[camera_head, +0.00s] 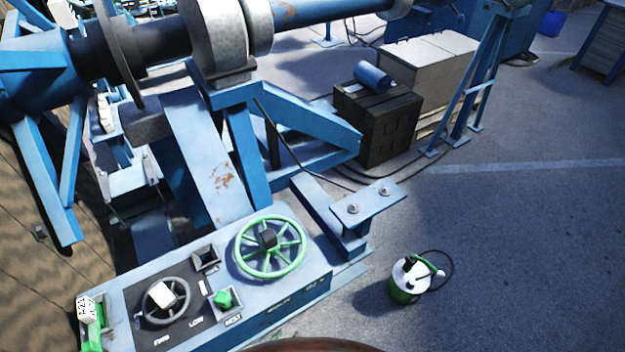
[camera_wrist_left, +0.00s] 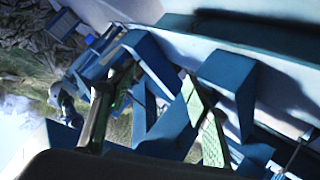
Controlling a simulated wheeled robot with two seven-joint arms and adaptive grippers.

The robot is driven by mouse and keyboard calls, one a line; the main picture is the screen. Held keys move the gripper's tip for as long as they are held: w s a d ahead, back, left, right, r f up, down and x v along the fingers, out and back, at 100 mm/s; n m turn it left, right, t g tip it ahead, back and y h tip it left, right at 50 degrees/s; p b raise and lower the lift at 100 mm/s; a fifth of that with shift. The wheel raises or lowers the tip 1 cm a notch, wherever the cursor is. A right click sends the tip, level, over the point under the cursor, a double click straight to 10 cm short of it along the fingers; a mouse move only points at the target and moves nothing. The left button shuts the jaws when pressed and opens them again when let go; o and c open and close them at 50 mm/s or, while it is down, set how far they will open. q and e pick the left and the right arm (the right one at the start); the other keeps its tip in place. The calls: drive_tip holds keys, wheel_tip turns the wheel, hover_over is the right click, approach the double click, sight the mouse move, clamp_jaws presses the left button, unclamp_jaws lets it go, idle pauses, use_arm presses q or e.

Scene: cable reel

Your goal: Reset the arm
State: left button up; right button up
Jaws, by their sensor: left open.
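My left gripper (camera_wrist_left: 160,75) shows in the left wrist view, its two fingers spread and nothing between the pads. The right finger has a pale green textured pad; the left finger is dark and seen edge-on. Blue posts of a frame lie behind the fingers. In the head view I cannot clearly single out the left gripper from the blue frame at the left. My right gripper is in neither view. A blue control console (camera_head: 300,262) holds a large green handwheel (camera_head: 270,247), a smaller dark wheel (camera_head: 165,302) and a green knob (camera_head: 225,298).
A blue reel stand (camera_head: 215,150) fills the upper left. A black crate (camera_head: 378,122) carries a blue cylinder (camera_head: 373,76), beside a beige box (camera_head: 428,65). A green and white can (camera_head: 410,278) stands on the ground to the right. The pavement at right is mostly clear.

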use_arm(q)
drive_tip(key=s+a+f+g+y+b, duration=0.1)
drive_tip(key=s+a+f+y, duration=0.1)
drive_tip(key=s+a+f, duration=0.45)
drive_tip(key=s+a+f+g+y+b, duration=0.15)
drive_tip(key=a+f, duration=0.25)
drive_tip(key=f, duration=0.5)
drive_tip(key=s+a+f+g+y+b, duration=0.1)
drive_tip(key=s+a+f+g, duration=0.1)
drive_tip(key=s+a+f, duration=0.2)
drive_tip(key=s+a+f+m+g+y+b, duration=0.1)
drive_tip(key=s+a+f, duration=0.4)
drive_tip(key=s, duration=0.8)
drive_tip(key=s+a+f+g+y+b, duration=0.1)
drive_tip(key=s+a+f+g, duration=0.3)
drive_tip(key=s+f, duration=0.4)
drive_tip(key=shift+s+a+f+m+b, duration=0.3)
drive_tip(key=shift+s+a+f+b, duration=0.05)
drive_tip(key=shift+f+b, duration=0.5)
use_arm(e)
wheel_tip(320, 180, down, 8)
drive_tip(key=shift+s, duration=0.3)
use_arm(q)
drive_tip(key=shift+c, duration=0.5)
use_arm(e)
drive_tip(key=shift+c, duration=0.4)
